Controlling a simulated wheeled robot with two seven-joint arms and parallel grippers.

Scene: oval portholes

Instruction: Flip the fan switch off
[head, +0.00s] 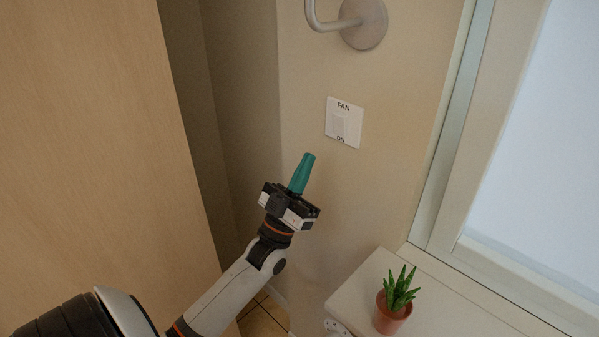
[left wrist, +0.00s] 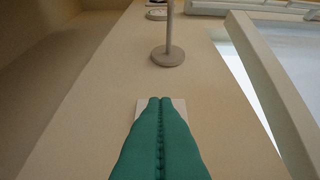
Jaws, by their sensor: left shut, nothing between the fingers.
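The fan switch (head: 343,122) is a white square plate on the beige wall, marked FAN at the top and ON at the bottom, with a small rocker in the middle. My left gripper (head: 308,156) has teal fingers, shut and empty, below and to the left of the plate in the head view. In the left wrist view the shut fingers (left wrist: 160,102) cover most of the switch plate (left wrist: 178,104), and only its upper edge and sides show. I cannot tell the exact gap between fingertips and plate. My right gripper is not in view.
A metal wall fixture (head: 364,24) sticks out above the switch. A potted plant (head: 393,304) stands on a white ledge (head: 360,290) at the lower right, under a window frame (head: 440,190). A wooden panel (head: 90,130) fills the left side.

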